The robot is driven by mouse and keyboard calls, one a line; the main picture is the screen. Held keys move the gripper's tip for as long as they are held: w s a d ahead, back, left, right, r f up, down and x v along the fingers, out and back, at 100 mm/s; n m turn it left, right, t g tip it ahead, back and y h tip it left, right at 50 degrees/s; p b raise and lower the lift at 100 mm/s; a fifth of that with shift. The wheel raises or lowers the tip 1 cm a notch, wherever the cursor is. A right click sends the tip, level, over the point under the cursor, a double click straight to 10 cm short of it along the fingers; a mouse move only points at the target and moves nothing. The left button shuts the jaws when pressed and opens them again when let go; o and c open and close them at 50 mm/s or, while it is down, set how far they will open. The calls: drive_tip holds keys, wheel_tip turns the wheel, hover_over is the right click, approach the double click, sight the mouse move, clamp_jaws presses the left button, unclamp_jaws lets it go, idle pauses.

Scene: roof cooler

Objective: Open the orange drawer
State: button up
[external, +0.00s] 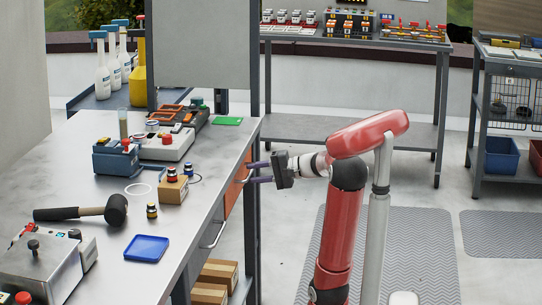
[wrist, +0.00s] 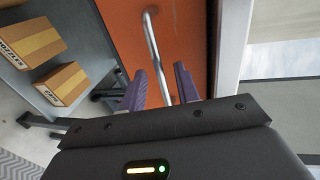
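The orange drawer (external: 233,195) is set in the side of the workbench, and its front also fills the middle of the wrist view (wrist: 130,30). It looks closed. Its metal bar handle (wrist: 152,45) runs down between my fingers in the wrist view. My gripper (external: 260,173) is at the drawer front, with its two purple fingers open on either side of the handle. In the wrist view the gripper (wrist: 160,88) shows a gap between each finger and the bar.
The workbench (external: 100,205) holds a mallet (external: 90,211), a blue tray (external: 147,248) and several devices. A second handle (external: 214,235) is nearer on the same side. Cardboard boxes (external: 217,273) sit on the lower shelf. The floor right of the bench is clear around my arm.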

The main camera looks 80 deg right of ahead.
clamp_jaws()
drive_tip(key=shift+s, duration=0.1)
idle(0.3)
drive_tip(key=f+b+v, duration=0.2)
drive_tip(key=b+v, duration=0.1)
drive_tip(key=v, duration=0.9)
drive_tip(key=s+f+b+v, duration=0.1)
drive_tip(key=f+b+v, duration=0.2)
drive_tip(key=v, duration=1)
drive_tip(key=shift+s+b, duration=0.15)
drive_tip(key=shift+b, duration=0.35)
drive_tip(key=shift+f, duration=0.15)
unclamp_jaws()
